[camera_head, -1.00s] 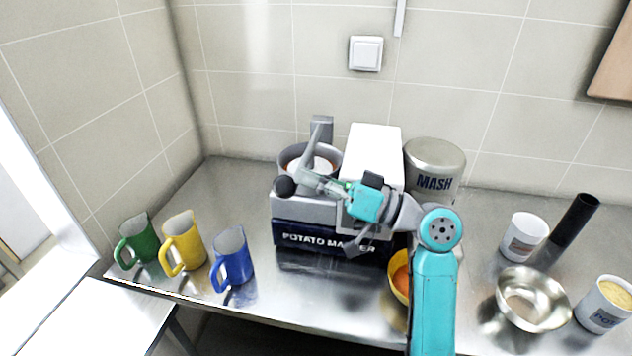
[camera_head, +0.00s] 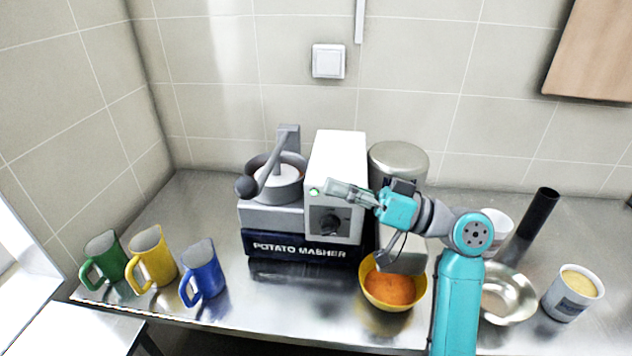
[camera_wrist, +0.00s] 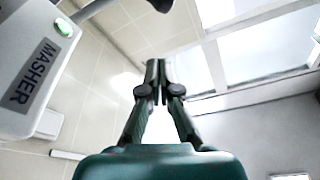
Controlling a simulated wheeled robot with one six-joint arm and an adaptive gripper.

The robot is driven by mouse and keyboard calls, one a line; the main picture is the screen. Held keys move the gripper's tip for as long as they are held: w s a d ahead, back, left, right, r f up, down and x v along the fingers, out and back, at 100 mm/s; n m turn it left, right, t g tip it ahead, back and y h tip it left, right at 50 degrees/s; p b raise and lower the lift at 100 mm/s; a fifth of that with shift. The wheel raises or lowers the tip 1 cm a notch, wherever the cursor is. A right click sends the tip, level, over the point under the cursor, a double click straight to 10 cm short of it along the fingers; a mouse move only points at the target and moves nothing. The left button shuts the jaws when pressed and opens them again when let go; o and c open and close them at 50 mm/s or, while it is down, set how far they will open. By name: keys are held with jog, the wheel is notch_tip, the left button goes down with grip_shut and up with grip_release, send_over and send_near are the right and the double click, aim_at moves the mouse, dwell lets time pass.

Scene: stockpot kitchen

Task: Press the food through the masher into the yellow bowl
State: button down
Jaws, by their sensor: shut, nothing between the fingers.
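The potato masher (camera_head: 300,247) stands at the back of the steel counter. Its feed pan (camera_head: 285,186) on the left holds something white, with a grey lever ending in a dark ball knob (camera_head: 246,187) over it. The wrist view shows the closed fingers (camera_wrist: 157,68) and the button (camera_wrist: 63,27).
Green (camera_head: 106,258), yellow (camera_head: 152,258) and blue (camera_head: 204,271) mugs stand at the left. A steel canister (camera_head: 398,162) is behind my wrist. At the right are a steel bowl (camera_head: 510,309), a filled white cup (camera_head: 572,298) and a black cylinder (camera_head: 537,212).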

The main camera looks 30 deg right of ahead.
jog(key=a+f+x, duration=0.1)
jog(key=x, duration=1)
jog(key=shift+a, duration=0.25)
jog(key=shift+r, duration=0.1)
jog(key=shift+s+a+f, duration=0.1)
jog(key=shift+s+f, duration=0.1)
jog(key=shift+f, duration=0.7)
jog(key=shift+s+a+f, duration=0.1)
jog(key=shift+s+f, duration=0.05)
jog(key=shift+f, duration=0.75)
